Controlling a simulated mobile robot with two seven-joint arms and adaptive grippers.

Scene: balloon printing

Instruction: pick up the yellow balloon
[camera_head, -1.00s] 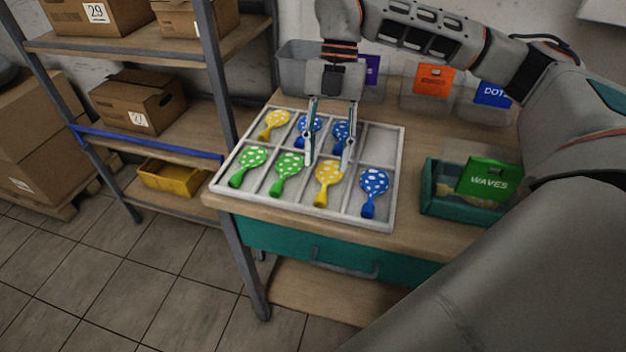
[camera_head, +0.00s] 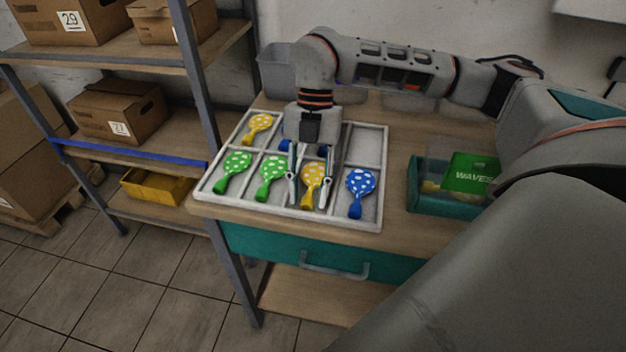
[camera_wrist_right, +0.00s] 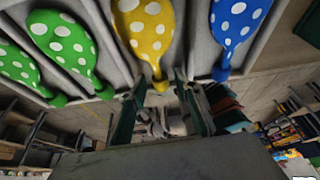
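A yellow balloon with white dots (camera_head: 312,172) lies in a front-row compartment of the white divided tray (camera_head: 290,211). A second yellow balloon (camera_head: 259,126) lies in the tray's back left compartment. My right gripper (camera_head: 309,204) is open and points down, its fingers on either side of the front yellow balloon, apart from each other. In the right wrist view this yellow balloon (camera_wrist_right: 150,28) has its narrow neck toward the gap between the open fingers (camera_wrist_right: 161,88). I cannot tell whether the fingers touch it. My left gripper is not in view.
Green balloons (camera_head: 235,168) lie to the left in the front row and a blue balloon (camera_head: 360,188) to the right. The gripper hides much of the back row's blue balloons. A teal box with a green WAVES label (camera_head: 473,174) stands right of the tray.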

